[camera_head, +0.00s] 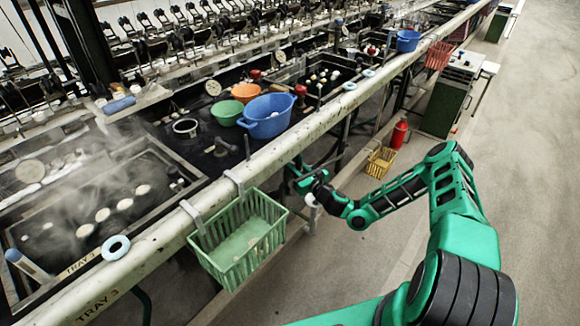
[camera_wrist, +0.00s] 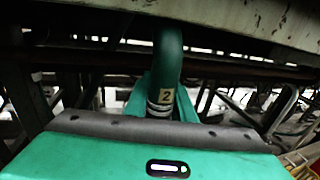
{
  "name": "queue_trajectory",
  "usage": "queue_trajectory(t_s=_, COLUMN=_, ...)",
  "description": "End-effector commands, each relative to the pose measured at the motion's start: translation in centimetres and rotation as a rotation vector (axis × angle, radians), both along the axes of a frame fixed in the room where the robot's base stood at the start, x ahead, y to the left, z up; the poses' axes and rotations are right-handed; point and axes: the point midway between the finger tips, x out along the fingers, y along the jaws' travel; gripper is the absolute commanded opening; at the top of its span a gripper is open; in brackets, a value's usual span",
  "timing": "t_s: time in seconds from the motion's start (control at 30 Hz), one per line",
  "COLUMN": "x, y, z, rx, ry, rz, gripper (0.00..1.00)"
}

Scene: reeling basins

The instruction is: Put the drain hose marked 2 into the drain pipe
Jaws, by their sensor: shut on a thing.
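The drain hose (camera_wrist: 168,62) is a dark green tube with a yellow tag marked 2 and a pale band near its lower end. In the wrist view it comes down from under the long beam, and its lower end sits between the green fingers of my gripper (camera_wrist: 160,105). My gripper is shut on it. In the head view my gripper (camera_head: 301,178) is low beside the front rail, right of the green basket. The hose's very end is hidden by my gripper. I cannot make out the drain pipe in either view.
The pale front rail (camera_head: 150,243) runs above my gripper. A green basket (camera_head: 240,240) hangs from it at the left. A yellow basket (camera_head: 381,162) and a red extinguisher (camera_head: 399,134) stand to the right. Dark frame legs and bars crowd the space under the beam. The floor at right is open.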

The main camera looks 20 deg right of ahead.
Motion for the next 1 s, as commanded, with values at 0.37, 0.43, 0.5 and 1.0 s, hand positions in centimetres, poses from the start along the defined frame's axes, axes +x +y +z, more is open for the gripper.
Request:
queue_trajectory(t_s=0.37, x=1.0, y=-1.4, z=0.1, rx=0.002, ry=-0.002, rz=-0.001, gripper=0.03)
queue_trajectory(t_s=0.43, x=1.2, y=-1.6, z=0.1, rx=0.0, ry=-0.001, rz=-0.001, gripper=0.03)
queue_trajectory(t_s=0.5, x=1.3, y=-1.9, z=0.0, rx=-0.001, ry=-0.001, rz=-0.001, gripper=0.03)
queue_trajectory(t_s=1.0, x=2.6, y=-3.5, z=0.1, rx=-0.001, ry=-0.001, rz=0.0, gripper=0.03)
